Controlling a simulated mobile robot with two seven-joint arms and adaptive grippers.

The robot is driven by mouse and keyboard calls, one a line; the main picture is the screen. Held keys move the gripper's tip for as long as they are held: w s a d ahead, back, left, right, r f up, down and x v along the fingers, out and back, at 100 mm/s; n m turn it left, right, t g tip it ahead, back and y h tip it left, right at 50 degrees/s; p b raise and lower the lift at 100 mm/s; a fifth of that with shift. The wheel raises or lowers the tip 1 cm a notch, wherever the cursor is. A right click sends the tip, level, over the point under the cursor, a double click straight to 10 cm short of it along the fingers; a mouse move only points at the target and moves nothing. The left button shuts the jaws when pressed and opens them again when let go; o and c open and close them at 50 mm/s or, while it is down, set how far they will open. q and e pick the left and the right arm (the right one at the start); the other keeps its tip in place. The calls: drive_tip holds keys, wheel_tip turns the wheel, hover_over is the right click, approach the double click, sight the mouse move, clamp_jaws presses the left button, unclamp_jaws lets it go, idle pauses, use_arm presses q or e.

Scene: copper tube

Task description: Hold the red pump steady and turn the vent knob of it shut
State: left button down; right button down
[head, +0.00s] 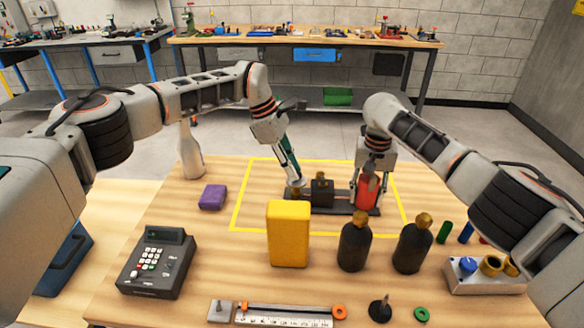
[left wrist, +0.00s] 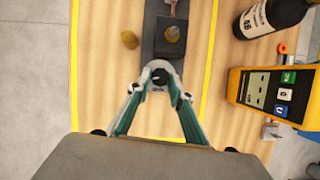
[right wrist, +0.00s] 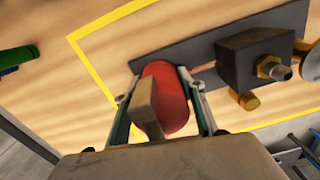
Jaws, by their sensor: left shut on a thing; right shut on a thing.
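The red pump body (head: 366,194) sits on a dark base plate (head: 335,209) inside the yellow outline. My right gripper (head: 368,188) is shut on its sides from above; the red body also shows between the fingers in the right wrist view (right wrist: 172,95). A black block (head: 321,194) with brass fittings stands left of the red body on the same plate. My left gripper (head: 296,186) is at the plate's left end. In the left wrist view its fingers close around a round grey knob with a dark centre (left wrist: 161,77). The knob is mostly hidden in the head view.
A yellow box-shaped meter (head: 288,234) and two dark bottles (head: 354,243) stand in front of the pump. A purple block (head: 212,197) and a white bottle (head: 190,153) are at the left. A card terminal (head: 156,264) is front left.

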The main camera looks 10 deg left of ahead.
use_arm(q)
drive_tip(key=shift+w+f+m+g, duration=0.15)
drive_tip(key=shift+m+g, duration=0.35)
drive_tip(key=shift+m, duration=1)
drive_tip(key=c, duration=1.8)
unclamp_jaws()
drive_tip(key=shift+r, duration=0.25)
drive_tip(key=v, duration=0.7)
drive_tip(key=shift+w+a+r, duration=0.1)
use_arm(e)
drive_tip(key=c, duration=1.2)
unclamp_jaws()
